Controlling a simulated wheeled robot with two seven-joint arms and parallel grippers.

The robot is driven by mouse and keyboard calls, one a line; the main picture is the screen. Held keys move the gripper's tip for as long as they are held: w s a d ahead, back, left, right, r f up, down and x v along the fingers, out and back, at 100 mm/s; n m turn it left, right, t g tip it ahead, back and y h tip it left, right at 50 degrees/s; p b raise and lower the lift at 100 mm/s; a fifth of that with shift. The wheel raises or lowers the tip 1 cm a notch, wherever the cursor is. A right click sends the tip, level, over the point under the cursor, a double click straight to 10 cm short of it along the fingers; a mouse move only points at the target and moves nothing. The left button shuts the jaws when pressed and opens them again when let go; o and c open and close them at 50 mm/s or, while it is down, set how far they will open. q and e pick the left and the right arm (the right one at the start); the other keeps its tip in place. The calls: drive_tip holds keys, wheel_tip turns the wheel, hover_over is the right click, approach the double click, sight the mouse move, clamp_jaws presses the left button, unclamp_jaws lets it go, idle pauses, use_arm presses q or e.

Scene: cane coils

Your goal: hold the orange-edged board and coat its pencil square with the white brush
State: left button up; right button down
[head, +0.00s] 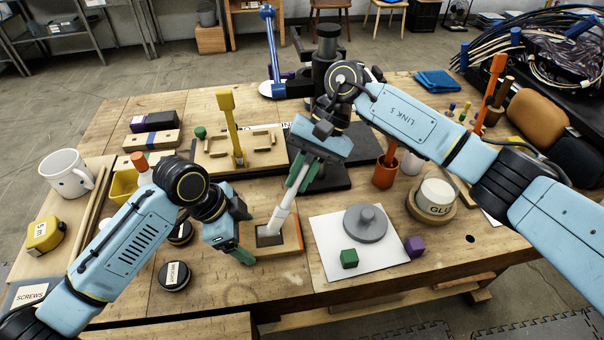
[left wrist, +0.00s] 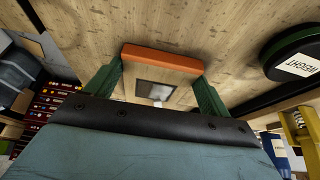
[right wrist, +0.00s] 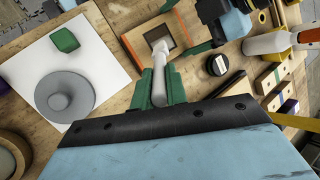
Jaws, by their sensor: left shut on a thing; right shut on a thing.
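The orange-edged board (head: 286,243) lies on the table near the front, with a dark grey square on its top. My left gripper (head: 243,254) is shut on the board's near left part; in the left wrist view its green fingers stand on both sides of the board (left wrist: 165,62). My right gripper (head: 298,180) is shut on the white brush (head: 282,212) and holds it tilted. The brush's tip is at the dark square, also seen in the right wrist view (right wrist: 160,46). Whether the tip touches the square I cannot tell for sure.
A glue tub (head: 437,197) stands further right.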

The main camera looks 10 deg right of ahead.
drive_tip(key=shift+a+r, duration=0.1)
drive_tip(key=shift+a, duration=0.8)
drive_tip(key=shift+a, duration=0.1)
drive_tip(key=shift+a, duration=1.1)
drive_tip(key=shift+s, duration=0.75)
drive_tip(key=shift+d+f, duration=0.1)
drive_tip(key=shift+f, duration=0.1)
